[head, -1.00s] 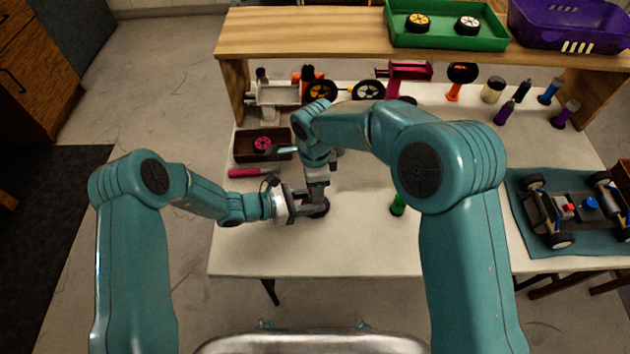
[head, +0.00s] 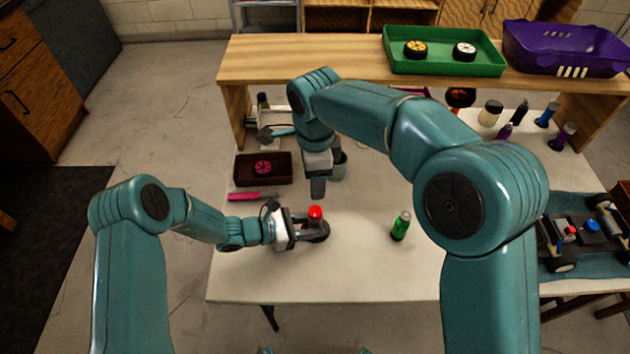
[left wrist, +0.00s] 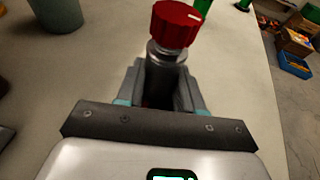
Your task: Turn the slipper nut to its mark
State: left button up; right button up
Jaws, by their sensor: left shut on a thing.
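The slipper nut, a red ribbed knob (head: 315,212), sits on top of a short metal post on a dark round base (head: 320,236). It is also large in the left wrist view (left wrist: 175,24), with a white mark on its top towards the right. My left gripper (head: 310,226) is shut on the post (left wrist: 163,55) below the knob, coming from the left. My right gripper (head: 318,192) points down above and slightly behind the knob, apart from it. Its fingers look narrow and dark, and I cannot tell whether they are open.
A green bottle (head: 401,226) stands to the right. A brown tray (head: 241,170) with a pink wheel (head: 263,168) and a pink-handled tool (head: 248,196) lie to the left. A grey cup (head: 339,168) stands behind my right gripper. The table's front is clear.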

pick_arm(q)
jog(key=o, duration=1.1)
jog(key=shift+c, duration=0.2)
jog(key=v, duration=1.2)
jog(key=shift+s, duration=0.1)
